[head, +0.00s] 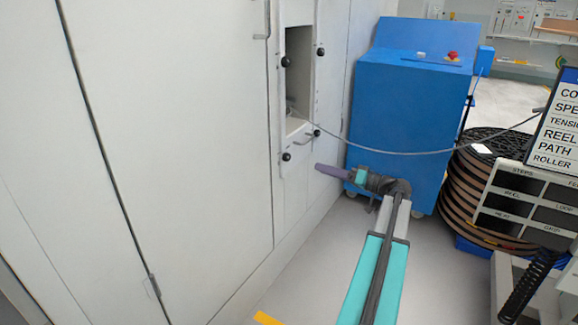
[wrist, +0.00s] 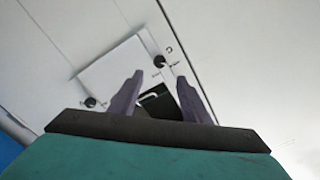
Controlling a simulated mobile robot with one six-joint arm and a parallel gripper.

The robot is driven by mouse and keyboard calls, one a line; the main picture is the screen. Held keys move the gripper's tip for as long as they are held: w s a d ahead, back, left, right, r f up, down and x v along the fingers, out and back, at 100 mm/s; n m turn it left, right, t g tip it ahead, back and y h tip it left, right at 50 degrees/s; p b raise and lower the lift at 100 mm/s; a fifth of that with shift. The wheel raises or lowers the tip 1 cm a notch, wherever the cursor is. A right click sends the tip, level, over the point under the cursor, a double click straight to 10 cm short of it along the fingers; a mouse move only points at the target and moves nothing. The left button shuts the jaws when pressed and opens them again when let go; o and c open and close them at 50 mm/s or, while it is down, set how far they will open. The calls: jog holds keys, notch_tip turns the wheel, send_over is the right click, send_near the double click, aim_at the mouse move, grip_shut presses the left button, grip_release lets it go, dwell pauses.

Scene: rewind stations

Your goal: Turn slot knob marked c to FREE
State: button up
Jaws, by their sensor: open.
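The white slot panel (head: 296,140) on the cabinet has a dark opening and black knobs at its corners. In the wrist view a black knob (wrist: 159,62) sits beside a small dark letter that looks like a c, turned on its side. It seems to be the lower left knob (head: 287,156) in the head view. Small text beside it is too blurred to read. My gripper (wrist: 160,78) is open and empty, with purple fingers. The knob shows between the fingertips, apart from them. In the head view my gripper (head: 318,168) is right of that knob.
Another black knob (wrist: 90,102) is at the panel's left in the wrist view. A blue cabinet (head: 395,110) stands right of the panel, with stacked reels (head: 480,185) beyond. The floor left of my arm is mostly clear.

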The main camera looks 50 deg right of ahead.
aim_at(289, 158)
jog(key=shift+s+d+r, duration=0.2)
jog(key=shift+d+r, duration=0.05)
jog(key=shift+w+a+f, duration=0.1)
jog(key=shift+w, duration=0.1)
jog(key=b+x, duration=0.4)
jog(key=x, duration=0.9)
jog(key=shift+w, duration=0.3)
jog(key=c, duration=0.9)
jog(key=shift+w+d, duration=0.1)
jog(key=shift+d, duration=0.15)
jog(key=shift+c, duration=0.7)
jog(key=shift+a, duration=0.2)
